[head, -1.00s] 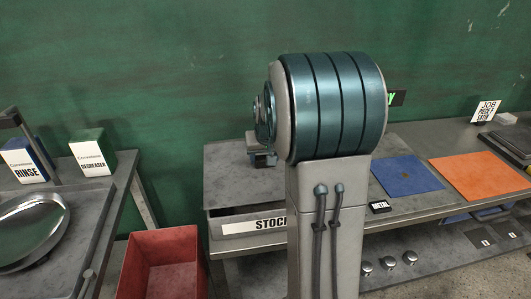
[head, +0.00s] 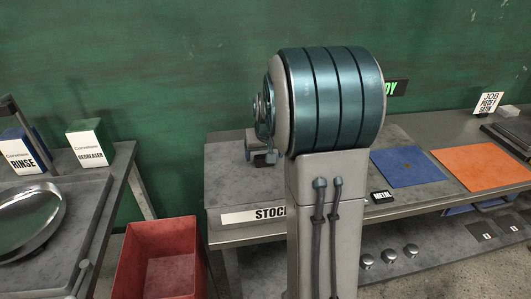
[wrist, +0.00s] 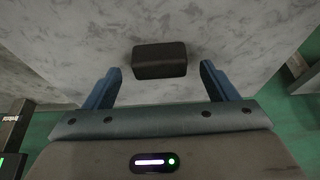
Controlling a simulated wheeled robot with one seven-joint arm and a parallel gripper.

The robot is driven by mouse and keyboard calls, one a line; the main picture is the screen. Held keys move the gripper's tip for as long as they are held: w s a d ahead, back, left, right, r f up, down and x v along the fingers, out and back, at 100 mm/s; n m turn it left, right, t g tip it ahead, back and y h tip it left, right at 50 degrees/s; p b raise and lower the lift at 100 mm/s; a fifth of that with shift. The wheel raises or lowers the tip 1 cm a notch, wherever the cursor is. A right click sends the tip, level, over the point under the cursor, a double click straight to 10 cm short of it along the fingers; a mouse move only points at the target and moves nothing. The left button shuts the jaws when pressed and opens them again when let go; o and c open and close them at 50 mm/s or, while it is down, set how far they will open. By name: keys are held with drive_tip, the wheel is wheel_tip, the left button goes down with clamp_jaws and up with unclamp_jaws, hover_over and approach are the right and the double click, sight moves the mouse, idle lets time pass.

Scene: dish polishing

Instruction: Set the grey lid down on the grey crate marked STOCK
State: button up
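The grey lid (head: 232,183) lies flat on top of the grey crate (head: 214,223), whose white label reads STOCK, partly hidden by my arm. In the wrist view the lid (wrist: 75,45) fills most of the picture, with its dark block handle (wrist: 160,60) near the middle. My gripper (wrist: 161,69) is open, with one blue finger on each side of the handle and a clear gap on both sides. In the head view my gripper (head: 260,154) is low over the lid, partly hidden by my arm.
A red bin (head: 160,258) stands on the floor left of the bench. Rinse (head: 24,150) and degreaser (head: 88,143) boxes stand by a round metal dish (head: 30,218) on the left table. Blue (head: 407,166) and orange (head: 480,167) mats lie right of my arm.

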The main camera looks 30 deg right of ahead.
drive_tip(key=b+v, duration=0.1)
drive_tip(key=v, duration=1.3)
drive_tip(key=shift+f, duration=0.1)
drive_tip(key=s+a+f+n, duration=0.1)
drive_tip(key=s+a+f, duration=0.2)
drive_tip(key=s, duration=0.3)
drive_tip(key=s+a+f+n+g, duration=0.1)
drive_tip(key=s+a+f, duration=0.2)
drive_tip(key=s+a, duration=0.3)
drive_tip(key=s+a+f+n+y, duration=0.1)
drive_tip(key=s+a+f, duration=0.2)
drive_tip(key=s+a, duration=0.2)
drive_tip(key=s, duration=0.3)
drive_tip(key=shift+f, duration=0.3)
drive_tip(key=shift+c, duration=0.2)
